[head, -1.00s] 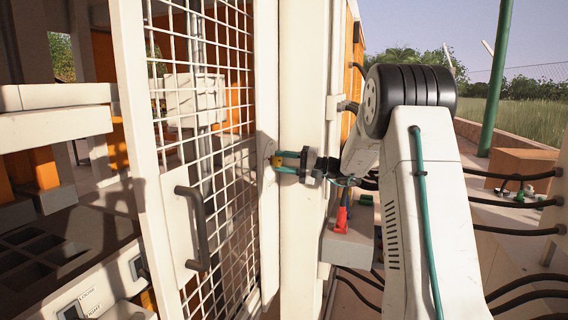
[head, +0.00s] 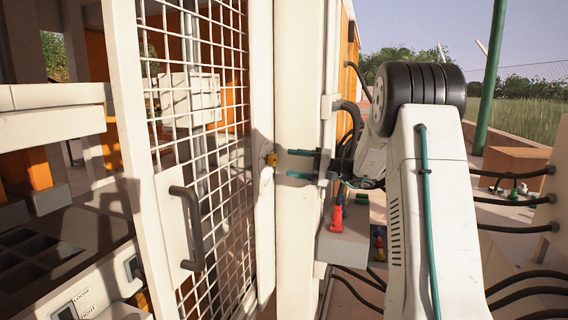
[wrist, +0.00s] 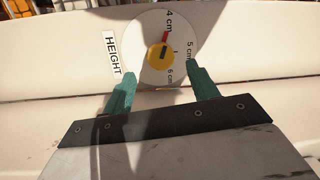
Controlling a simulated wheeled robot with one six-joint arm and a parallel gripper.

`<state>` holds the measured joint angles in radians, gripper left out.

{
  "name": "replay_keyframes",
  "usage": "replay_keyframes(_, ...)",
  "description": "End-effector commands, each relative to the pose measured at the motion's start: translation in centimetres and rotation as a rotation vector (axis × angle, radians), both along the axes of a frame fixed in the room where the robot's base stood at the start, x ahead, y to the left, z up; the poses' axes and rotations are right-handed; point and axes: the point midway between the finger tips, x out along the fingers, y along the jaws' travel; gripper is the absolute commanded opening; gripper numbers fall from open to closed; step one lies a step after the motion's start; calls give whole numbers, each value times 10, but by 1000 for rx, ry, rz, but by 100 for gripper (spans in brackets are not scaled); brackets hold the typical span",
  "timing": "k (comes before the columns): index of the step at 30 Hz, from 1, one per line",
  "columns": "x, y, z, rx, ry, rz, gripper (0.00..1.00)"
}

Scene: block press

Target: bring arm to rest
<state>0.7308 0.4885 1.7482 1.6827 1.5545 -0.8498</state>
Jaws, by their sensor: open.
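My gripper (head: 289,164) is open and empty in front of the white post, with its teal fingers pointing left. In the wrist view, the two teal fingers (wrist: 162,88) stand apart below a round white dial (wrist: 152,30) labelled HEIGHT. The dial's yellow knob (wrist: 160,55) shows between and just beyond the fingertips, and its red pointer lies near the 4 cm mark. In the head view, the knob (head: 271,159) is left of the fingers, with a small gap. My arm is bent, coming from the right.
A mesh door (head: 205,120) with a dark handle (head: 188,228) stands left of the post. A grey box (head: 344,243) with a red part on top is below my gripper. Black cables cross at right. A green pole (head: 494,75) stands behind.

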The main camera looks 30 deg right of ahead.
Motion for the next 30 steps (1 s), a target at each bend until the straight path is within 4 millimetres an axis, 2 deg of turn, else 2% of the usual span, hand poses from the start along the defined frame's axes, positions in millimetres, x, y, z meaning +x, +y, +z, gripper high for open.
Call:
replay_keyframes(3,-11,-12,-1,0,1,-2,59)
replay_keyframes(7,-17,-17,-2,-1,1,0,59)
replay_keyframes(26,-17,-17,-2,18,21,0,59)
replay_keyframes(28,-19,-15,-12,32,89,13,59)
replay_keyframes(30,-27,-7,-34,39,190,41,59)
